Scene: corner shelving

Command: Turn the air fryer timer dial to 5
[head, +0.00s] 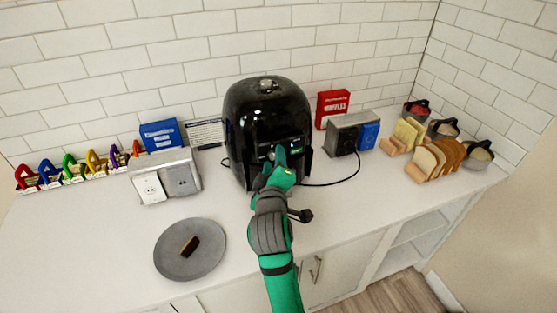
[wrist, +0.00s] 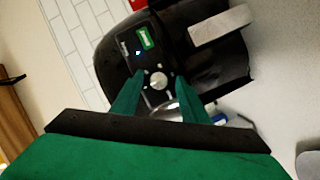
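The black air fryer (head: 262,100) stands on the counter against the tiled wall. In the wrist view its dark front panel (wrist: 125,62) is tilted, with a round silver dial (wrist: 158,81), a small blue light and a green label. My gripper (head: 279,156) is at the front of the air fryer and covers part of the panel in the head view. In the wrist view its green fingers (wrist: 161,78) are apart, one on each side of the dial. Gaps show beside the dial; I cannot tell whether either finger touches it. The dial's numbers are too small to read.
Left of the air fryer are an outlet box (head: 165,178) and a grey plate (head: 189,250) with a small brown item. To the right are another outlet box (head: 346,135), a black cord and a rack of bread slices (head: 436,157). The front counter is mostly clear.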

